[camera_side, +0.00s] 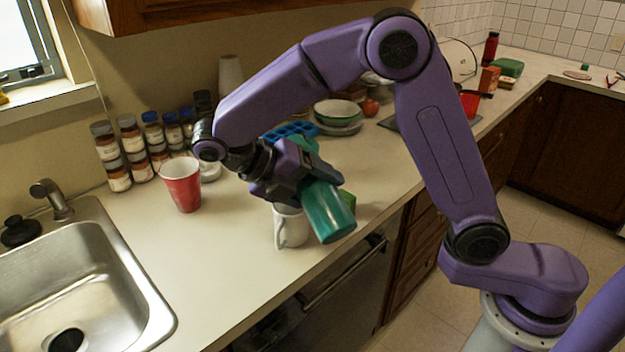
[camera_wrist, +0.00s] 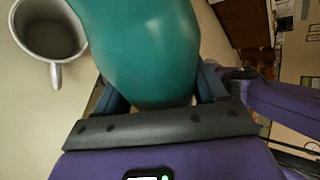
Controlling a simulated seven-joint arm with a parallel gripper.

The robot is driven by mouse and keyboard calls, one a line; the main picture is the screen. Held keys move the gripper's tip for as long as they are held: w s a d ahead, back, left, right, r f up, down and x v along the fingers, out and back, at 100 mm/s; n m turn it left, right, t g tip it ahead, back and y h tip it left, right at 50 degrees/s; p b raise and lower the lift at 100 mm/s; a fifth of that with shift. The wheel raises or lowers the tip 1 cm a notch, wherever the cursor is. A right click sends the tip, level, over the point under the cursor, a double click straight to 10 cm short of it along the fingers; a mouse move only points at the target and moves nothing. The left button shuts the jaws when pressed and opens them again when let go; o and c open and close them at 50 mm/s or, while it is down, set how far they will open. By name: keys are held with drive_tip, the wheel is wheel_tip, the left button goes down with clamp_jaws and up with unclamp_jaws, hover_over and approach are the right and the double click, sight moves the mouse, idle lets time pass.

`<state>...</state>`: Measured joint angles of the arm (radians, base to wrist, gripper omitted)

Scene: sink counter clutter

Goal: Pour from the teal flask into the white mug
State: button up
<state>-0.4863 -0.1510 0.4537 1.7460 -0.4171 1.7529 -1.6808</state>
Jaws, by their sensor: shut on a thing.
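The teal flask (camera_side: 328,211) is held tilted by my gripper (camera_side: 306,178), above the counter. One end of it hangs low toward the front right, and the other end lies behind the gripper. In the wrist view the flask (camera_wrist: 145,45) fills the space between the two fingers of my gripper (camera_wrist: 155,95). The white mug (camera_side: 290,228) stands upright on the counter, just left of the flask's low end and partly hidden by my gripper. In the wrist view the mug (camera_wrist: 48,30) is at the upper left, its inside looking empty. I see no stream of liquid.
A red cup (camera_side: 181,184) stands left of my gripper, with several spice jars (camera_side: 130,145) behind it. The sink (camera_side: 85,275) is at the far left. Bowls (camera_side: 338,112) and a blue tray (camera_side: 290,131) are farther back.

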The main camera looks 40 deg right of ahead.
drive_tip(key=shift+s+f+n+g, duration=0.15)
drive_tip(key=shift+f+n+g, duration=0.75)
drive_tip(key=shift+f+g, duration=0.45)
drive_tip(key=shift+r, duration=0.1)
idle(0.7)
wheel_tip(320, 180, up, 2)
drive_tip(key=shift+r+m+t, duration=0.2)
drive_tip(key=shift+m+t, duration=0.6)
drive_tip(key=shift+t, duration=0.45)
drive_tip(key=shift+w+r+m+t, duration=0.45)
drive_tip(key=shift+r+m+t, duration=0.25)
drive_tip(key=shift+t, duration=0.3)
drive_tip(key=shift+w+d+r+m+t+h, duration=0.15)
drive_tip(key=shift+w+r+m+t+h, duration=0.1)
drive_tip(key=shift+w+m+t+h, duration=0.2)
drive_tip(key=shift+w+d+r+m+t, duration=0.2)
drive_tip(key=shift+w+m+t, duration=0.35)
drive_tip(key=shift+t, duration=0.3)
drive_tip(key=shift+w+d+m+t+h, duration=0.25)
drive_tip(key=shift+w+m+t+h, duration=0.3)
drive_tip(key=shift+w+t, duration=0.3)
drive_tip(key=shift+w+d+f+m+t+h, duration=0.15)
drive_tip(key=shift+w+m+t+h, duration=0.15)
drive_tip(key=shift+w, duration=0.2)
drive_tip(key=shift+w+d+f+m+t+h, duration=0.1)
drive_tip(key=shift+w+m+t+h, duration=0.05)
drive_tip(key=shift+w+m+t, duration=0.3)
drive_tip(key=shift+w+d+f+m+t+h, duration=0.1)
drive_tip(key=shift+w+f+m+t+h, duration=0.15)
drive_tip(key=shift+w, duration=0.3)
